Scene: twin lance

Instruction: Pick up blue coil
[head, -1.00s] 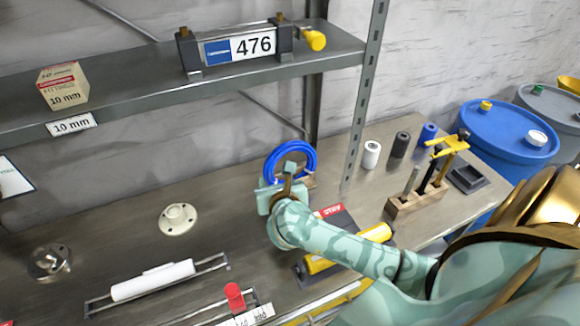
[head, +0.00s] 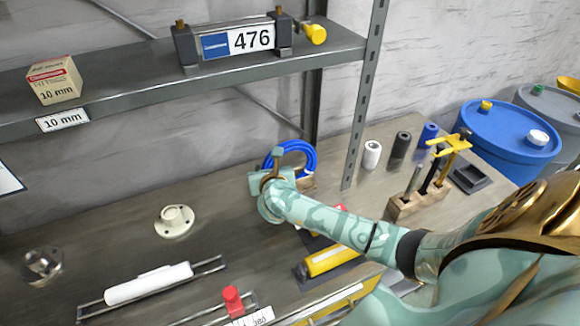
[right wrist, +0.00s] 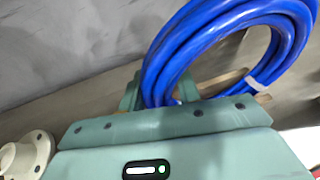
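The blue coil (head: 302,157) stands upright on the bench, leaning near the shelf post, with a pale tie around it. My right gripper (head: 278,163) is at its left side in the head view and hides its lower left part. In the right wrist view the coil (right wrist: 160,75) rises beyond the palm, and its near strands pass between the two green fingers (right wrist: 160,92). The fingers stand apart; contact with the coil cannot be made out. My left gripper is not in view.
A wooden block (head: 402,208) with upright tools stands to the right, near several small cylinders. A white flange (head: 174,221) lies to the left. A yellow cylinder (head: 330,260) lies under my right forearm. The shelf (head: 150,88) overhangs the bench's back.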

